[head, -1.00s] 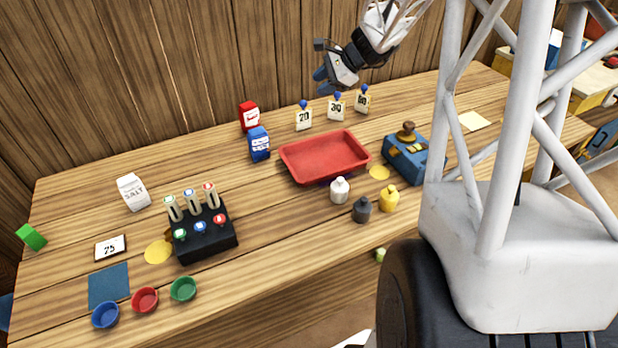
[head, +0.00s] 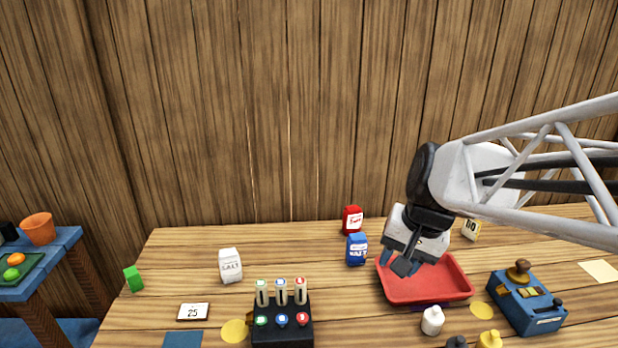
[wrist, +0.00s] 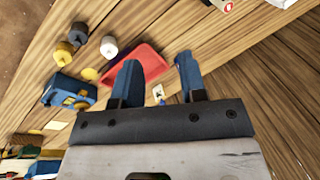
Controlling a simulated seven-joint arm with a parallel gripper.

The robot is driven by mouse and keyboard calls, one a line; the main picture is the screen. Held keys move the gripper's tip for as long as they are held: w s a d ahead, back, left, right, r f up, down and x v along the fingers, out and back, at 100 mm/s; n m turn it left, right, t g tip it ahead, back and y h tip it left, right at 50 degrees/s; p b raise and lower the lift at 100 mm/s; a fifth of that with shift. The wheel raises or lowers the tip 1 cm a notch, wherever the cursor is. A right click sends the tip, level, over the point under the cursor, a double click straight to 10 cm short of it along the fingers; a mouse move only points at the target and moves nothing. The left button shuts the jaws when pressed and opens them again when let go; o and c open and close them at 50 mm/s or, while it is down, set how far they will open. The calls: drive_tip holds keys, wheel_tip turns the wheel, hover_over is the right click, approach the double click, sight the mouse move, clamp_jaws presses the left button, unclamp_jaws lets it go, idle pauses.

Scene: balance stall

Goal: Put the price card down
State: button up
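A flat white price card reading 25 (head: 193,312) lies on the table at the left. A standing card reading 60 (head: 471,229) is at the back right, partly behind my arm. Other standing cards are hidden behind my gripper and arm in the head view. One small card (wrist: 158,92) shows on the table between my fingers in the wrist view, its number unreadable.
A black marker holder (head: 283,335), a salt carton (head: 230,266), red (head: 352,219) and blue (head: 357,248) packets, a blue box with a knob (head: 527,302) and small bottles (head: 432,320) stand on the table.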

drive_tip(key=s+a+f+n+h, duration=0.1)
drive_tip(key=s+n, duration=0.4)
drive_tip(key=s, duration=0.5)
drive_tip(key=shift+a+t+h, duration=0.3)
drive_tip(key=shift+a+h, duration=0.05)
drive_tip(key=shift+h, duration=0.35)
